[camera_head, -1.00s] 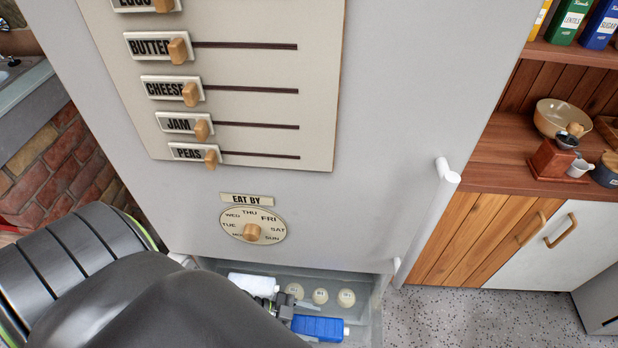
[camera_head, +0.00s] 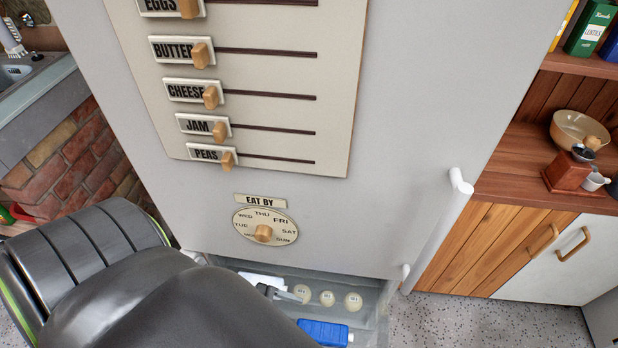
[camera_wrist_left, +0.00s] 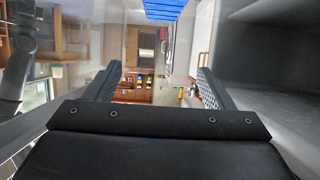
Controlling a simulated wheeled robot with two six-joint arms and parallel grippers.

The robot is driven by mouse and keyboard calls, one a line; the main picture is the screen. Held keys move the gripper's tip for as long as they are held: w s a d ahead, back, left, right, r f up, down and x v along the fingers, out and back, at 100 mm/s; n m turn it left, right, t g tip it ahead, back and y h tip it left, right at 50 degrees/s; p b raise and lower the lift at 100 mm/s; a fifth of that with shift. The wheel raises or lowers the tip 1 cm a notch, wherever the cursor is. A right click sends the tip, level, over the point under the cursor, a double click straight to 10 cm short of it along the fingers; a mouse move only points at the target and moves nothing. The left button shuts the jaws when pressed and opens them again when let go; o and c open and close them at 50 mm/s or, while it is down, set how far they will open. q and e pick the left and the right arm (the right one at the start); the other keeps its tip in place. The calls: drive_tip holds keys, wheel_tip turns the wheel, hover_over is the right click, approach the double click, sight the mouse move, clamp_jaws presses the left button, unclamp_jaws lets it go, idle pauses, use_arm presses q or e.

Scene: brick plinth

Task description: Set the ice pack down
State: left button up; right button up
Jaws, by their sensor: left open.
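The ice pack (camera_head: 324,332) is a blue block with a white cap at its right end. It lies in the open drawer (camera_head: 368,318) at the bottom of the pale cabinet. Its blue surface also shows at the top edge of the left wrist view (camera_wrist_left: 164,9). My left gripper (camera_head: 284,293) is above and left of the ice pack, apart from it, and partly hidden by my dark arm. In the left wrist view the fingers (camera_wrist_left: 155,85) are spread with nothing between them. My right gripper is in neither view.
Three round, pale, labelled lids (camera_head: 327,298) sit in a row behind the ice pack. A white item (camera_head: 260,281) lies left of them. The cabinet front (camera_head: 350,225) rises above the drawer, with a white vertical handle (camera_head: 440,225) at right. Speckled floor (camera_head: 450,318) is clear at right.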

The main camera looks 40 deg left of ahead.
use_arm(q)
drive_tip(key=v, duration=0.4)
drive_tip(key=shift+s+a+r, duration=0.1)
drive_tip(key=shift+a+r, duration=0.1)
drive_tip(key=shift+a, duration=0.1)
idle(0.3)
